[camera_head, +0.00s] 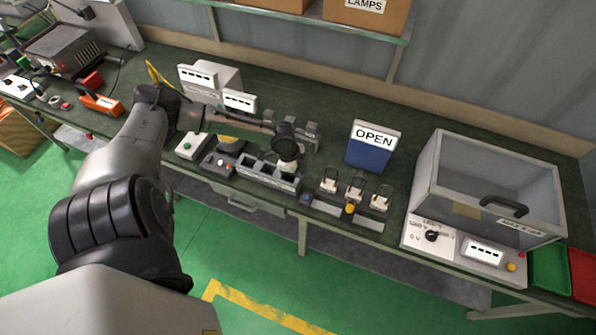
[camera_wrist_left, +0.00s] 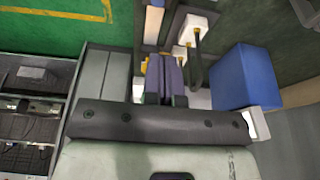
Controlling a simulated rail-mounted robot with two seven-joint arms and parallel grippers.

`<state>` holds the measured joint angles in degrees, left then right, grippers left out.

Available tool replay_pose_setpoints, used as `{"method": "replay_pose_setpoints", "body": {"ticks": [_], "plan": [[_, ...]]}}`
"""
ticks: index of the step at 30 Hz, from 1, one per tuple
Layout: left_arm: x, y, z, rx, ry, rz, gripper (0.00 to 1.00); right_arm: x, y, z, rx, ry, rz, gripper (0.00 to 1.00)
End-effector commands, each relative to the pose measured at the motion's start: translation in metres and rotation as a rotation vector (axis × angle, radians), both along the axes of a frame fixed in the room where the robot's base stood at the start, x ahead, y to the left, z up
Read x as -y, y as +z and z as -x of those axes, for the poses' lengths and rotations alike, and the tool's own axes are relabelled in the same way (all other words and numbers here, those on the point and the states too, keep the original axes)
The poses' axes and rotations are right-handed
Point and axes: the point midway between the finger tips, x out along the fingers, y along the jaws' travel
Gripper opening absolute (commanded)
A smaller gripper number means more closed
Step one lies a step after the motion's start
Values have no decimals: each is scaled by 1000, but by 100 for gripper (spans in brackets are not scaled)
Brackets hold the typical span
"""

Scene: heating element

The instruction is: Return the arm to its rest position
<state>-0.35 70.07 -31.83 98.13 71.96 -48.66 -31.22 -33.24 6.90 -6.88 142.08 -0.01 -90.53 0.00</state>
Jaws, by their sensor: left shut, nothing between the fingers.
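My left arm reaches in from the left in the head view and extends over the workbench (camera_head: 330,90). My left gripper (camera_head: 312,132) is above the bench, left of the blue OPEN sign block (camera_head: 368,153) and over the back of the grey slotted holder (camera_head: 268,176). In the left wrist view the gripper's fingers (camera_wrist_left: 164,68) are together with nothing between them. The blue block (camera_wrist_left: 243,78) is to their right in that view. My right gripper is not in view.
Several small clamp fixtures (camera_head: 355,188) stand right of the holder. A clear-lidded box with a control panel (camera_head: 487,190) is at the right, beside a green bin (camera_head: 549,268) and a red bin (camera_head: 583,275). A shelf (camera_head: 310,18) with cartons hangs above. Green floor (camera_head: 240,245) lies in front.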

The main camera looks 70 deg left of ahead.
Motion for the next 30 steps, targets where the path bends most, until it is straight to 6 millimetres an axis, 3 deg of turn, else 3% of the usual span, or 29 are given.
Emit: {"method": "replay_pose_setpoints", "body": {"ticks": [15, 20, 25, 30], "plan": [[0, 0, 0, 0, 2, 0, 0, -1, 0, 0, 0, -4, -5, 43], [-1, -1, 5, -45, 74, 7, 0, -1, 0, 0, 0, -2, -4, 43], [-20, -1, 24, -163, 126, -190, 0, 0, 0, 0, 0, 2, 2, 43], [-14, 29, 14, -94, 104, -411, 0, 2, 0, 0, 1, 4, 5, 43]]}}
